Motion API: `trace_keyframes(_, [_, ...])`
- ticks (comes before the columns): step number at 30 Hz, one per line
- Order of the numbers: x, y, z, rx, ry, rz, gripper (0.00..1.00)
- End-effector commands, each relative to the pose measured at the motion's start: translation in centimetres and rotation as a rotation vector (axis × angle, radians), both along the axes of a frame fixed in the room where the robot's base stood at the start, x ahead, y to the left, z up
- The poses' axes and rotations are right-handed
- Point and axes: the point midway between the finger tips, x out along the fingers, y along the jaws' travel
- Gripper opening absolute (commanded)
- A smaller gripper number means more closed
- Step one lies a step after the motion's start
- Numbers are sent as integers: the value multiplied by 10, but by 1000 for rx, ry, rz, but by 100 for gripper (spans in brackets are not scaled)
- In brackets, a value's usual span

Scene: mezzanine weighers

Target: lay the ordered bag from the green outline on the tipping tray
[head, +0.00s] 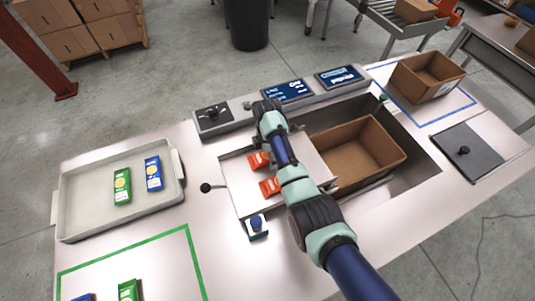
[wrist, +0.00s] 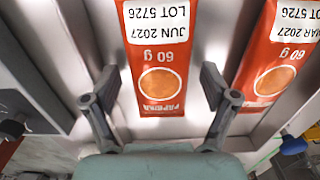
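The tipping tray (head: 237,178) is a pale metal plate at the table's middle. Two orange-red bags (head: 259,160) (head: 270,187) lie on it, partly covered by my arm. In the wrist view, one orange bag (wrist: 160,55), marked JUN 2027, lies between the spread fingers of my gripper (wrist: 158,80). The other orange bag (wrist: 280,55), with its label partly cut off, lies to the right. My gripper is open and holds nothing; in the head view its fingers are hidden. The green outline (head: 125,248) at lower left contains a blue bag (head: 83,298) and a green bag (head: 128,291), both cut off by the frame.
A grey tray (head: 90,205) at left holds a green bag (head: 122,186) and a blue bag (head: 153,173). An open carton (head: 365,150) sits right of the tipping tray. Another carton (head: 428,75) stands inside a blue outline. A display console (head: 288,90) runs behind.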

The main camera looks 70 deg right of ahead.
Motion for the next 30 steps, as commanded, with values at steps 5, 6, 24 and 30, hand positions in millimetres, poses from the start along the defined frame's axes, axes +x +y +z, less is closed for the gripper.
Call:
trace_keyframes(5, [0, 0, 0, 0, 0, 0, 86])
trace_keyframes(6, [0, 0, 0, 0, 0, 0, 86])
trace_keyframes(24, [1, -1, 114, -1, -1, 0, 86])
trace_keyframes(30, [0, 0, 124, 0, 0, 0, 86])
